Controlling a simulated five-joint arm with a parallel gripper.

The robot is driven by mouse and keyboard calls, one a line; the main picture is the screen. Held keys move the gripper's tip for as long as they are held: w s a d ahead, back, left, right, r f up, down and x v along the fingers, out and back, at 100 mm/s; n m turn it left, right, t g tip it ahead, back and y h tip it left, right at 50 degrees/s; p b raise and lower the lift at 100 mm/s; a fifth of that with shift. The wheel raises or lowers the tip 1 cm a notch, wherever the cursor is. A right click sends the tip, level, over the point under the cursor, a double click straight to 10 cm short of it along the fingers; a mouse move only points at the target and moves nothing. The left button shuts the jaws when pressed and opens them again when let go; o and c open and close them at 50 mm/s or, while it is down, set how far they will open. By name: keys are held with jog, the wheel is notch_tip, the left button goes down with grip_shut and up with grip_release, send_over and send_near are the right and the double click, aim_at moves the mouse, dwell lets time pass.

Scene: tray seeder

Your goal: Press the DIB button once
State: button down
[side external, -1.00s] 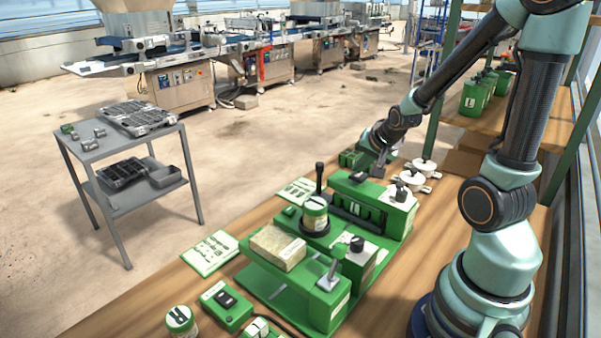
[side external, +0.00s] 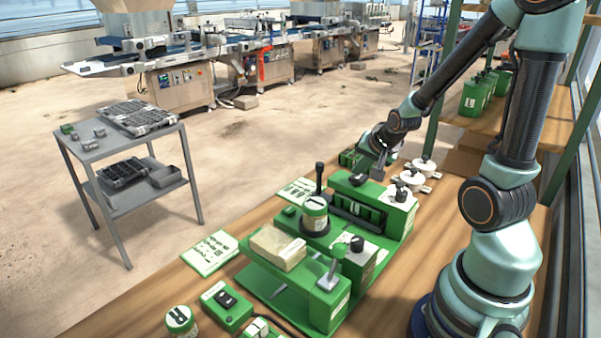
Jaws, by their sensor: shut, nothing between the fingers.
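The green tray seeder (side external: 322,301) stands on the wooden bench, with a tan block, a jar, levers and dark knobs on it. I cannot read which control is marked DIB. A dark knob (side external: 357,243) tops a white-and-green box near the middle of the seeder, and another dark control (side external: 401,188) sits on the far unit's right end. My gripper (side external: 377,176) is shut and empty, pointing down over the far end of the seeder, close to the green far unit (side external: 350,190). I cannot tell whether its tips touch anything.
A grey cart (side external: 88,150) stands apart on the floor.

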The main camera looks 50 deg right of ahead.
aim_at(359, 179)
jog(key=shift+r, duration=1.15)
notch_tip(359, 179, up, 5)
dwell(0.7)
jog(key=s+a+r+n+y, duration=0.1)
jog(key=s+a+r+n, duration=0.1)
jog(key=a+n, duration=0.5)
jog(key=s+a+r+n+y, duration=0.2)
jog(key=a+n, duration=0.5)
jog(key=a, duration=0.5)
jog(key=shift+s+a+r+g+y, duration=0.15)
jog(key=shift+s+r+g+y, duration=0.2)
jog(key=shift+r, duration=0.25)
